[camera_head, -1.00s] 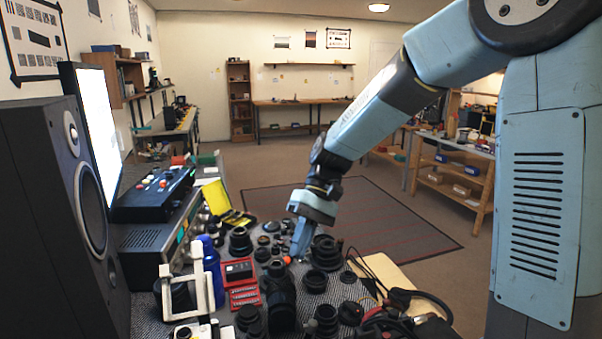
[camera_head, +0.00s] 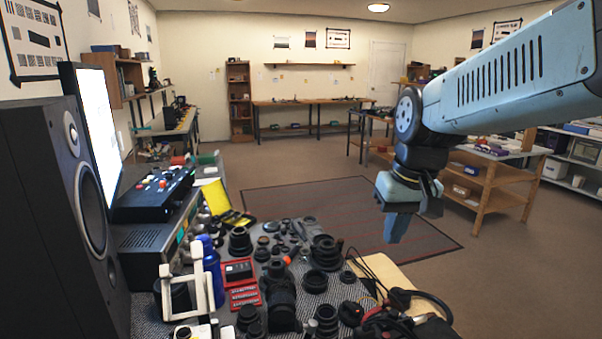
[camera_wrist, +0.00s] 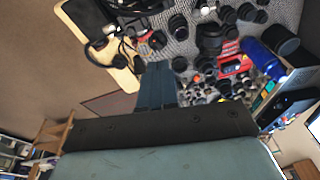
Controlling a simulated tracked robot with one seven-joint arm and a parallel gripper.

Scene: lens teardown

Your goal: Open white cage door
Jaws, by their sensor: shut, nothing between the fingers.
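A white open frame (camera_head: 205,283), which looks like the white cage, stands upright at the left front of the bench in the head view. A dark round part shows behind its bars. I cannot tell whether its door is open or shut. My gripper (camera_head: 396,232) is up and to the right of it, in the air beyond the bench's right side and far from the cage. The fingers point down, are together and hold nothing. They also show together in the wrist view (camera_wrist: 158,85). I cannot make out the cage in the wrist view.
Several black lens parts (camera_head: 325,252) crowd the patterned bench mat. A blue bottle (camera_head: 212,270) and a red case (camera_head: 240,272) stand close to the cage. A black speaker (camera_head: 50,200) rises at the left. Headphones (camera_head: 425,300) and cables lie at the right front.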

